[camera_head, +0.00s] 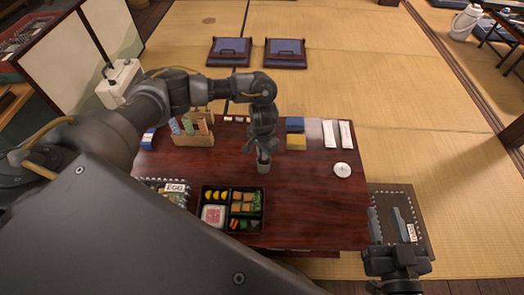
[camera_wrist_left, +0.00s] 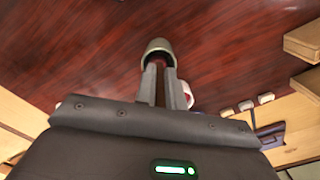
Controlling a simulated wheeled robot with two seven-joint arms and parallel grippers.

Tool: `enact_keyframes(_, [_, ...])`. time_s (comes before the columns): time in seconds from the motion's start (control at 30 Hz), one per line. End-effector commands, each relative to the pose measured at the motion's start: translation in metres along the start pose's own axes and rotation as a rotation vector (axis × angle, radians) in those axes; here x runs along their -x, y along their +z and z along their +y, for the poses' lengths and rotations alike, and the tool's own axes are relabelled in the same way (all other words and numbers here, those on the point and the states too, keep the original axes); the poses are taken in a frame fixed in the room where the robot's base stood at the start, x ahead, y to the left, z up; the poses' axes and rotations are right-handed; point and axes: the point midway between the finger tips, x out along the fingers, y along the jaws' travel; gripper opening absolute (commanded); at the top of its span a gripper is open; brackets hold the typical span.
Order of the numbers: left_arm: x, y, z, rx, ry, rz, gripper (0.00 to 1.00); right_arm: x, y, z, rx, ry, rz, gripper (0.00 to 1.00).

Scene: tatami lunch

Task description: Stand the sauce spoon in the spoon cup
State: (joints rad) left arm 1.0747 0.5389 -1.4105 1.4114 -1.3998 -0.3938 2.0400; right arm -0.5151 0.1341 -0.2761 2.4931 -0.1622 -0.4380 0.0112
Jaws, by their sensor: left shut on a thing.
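My left gripper (camera_head: 264,146) reaches down over the table and is shut on a thin thing, taken to be the sauce spoon, which is mostly hidden between the fingers. The grey spoon cup (camera_head: 263,167) stands on the table directly below these fingers. In the left wrist view, the left gripper's fingers (camera_wrist_left: 165,84) are close together at the mouth of the cup (camera_wrist_left: 158,46). How far the spoon reaches into the cup cannot be told. My right gripper (camera_head: 388,226) is at the lower right with its fingers apart, empty, beyond the table's right edge.
A lunch box (camera_head: 263,214) with food is near the front of the dark red table (camera_head: 315,210). A wooden caddy (camera_head: 194,139) is at the back left. Blue and yellow blocks (camera_head: 295,142), white packets (camera_head: 329,134) and a white round lidded item (camera_head: 342,170) are right of the cup.

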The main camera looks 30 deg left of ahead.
Motion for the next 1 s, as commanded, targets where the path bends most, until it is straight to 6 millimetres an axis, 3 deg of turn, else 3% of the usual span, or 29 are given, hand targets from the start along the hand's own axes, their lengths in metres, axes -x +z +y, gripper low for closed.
enact_keyframes(0.3, [-0.001, 0.0, 0.0, 0.0, 0.0, 0.0, 0.0, 0.0, -0.001, 0.0, 0.0, -0.001, 0.005, 0.36])
enact_keyframes(0.33, [-0.001, 0.0, 0.0, 0.0, 0.0, 0.0, 0.15, 0.0, -0.001, 0.0, 0.0, -0.001, 0.005, 0.36])
enact_keyframes(0.5, [-0.001, 0.0, 0.0, 0.0, 0.0, 0.0, 0.36, 0.0, -0.001, 0.0, 0.0, -0.001, 0.005, 0.36])
enact_keyframes(0.87, [0.003, 0.0, 0.0, 0.0, 0.0, 0.0, 0.36, 0.0, 0.001, 0.001, -0.001, 0.002, -0.013, 0.36])
enact_keyframes(1.0, [0.017, 0.0, 0.0, 0.001, 0.0, 0.001, 0.36, 0.004, 0.017, 0.011, -0.004, 0.032, -0.124, 0.36])
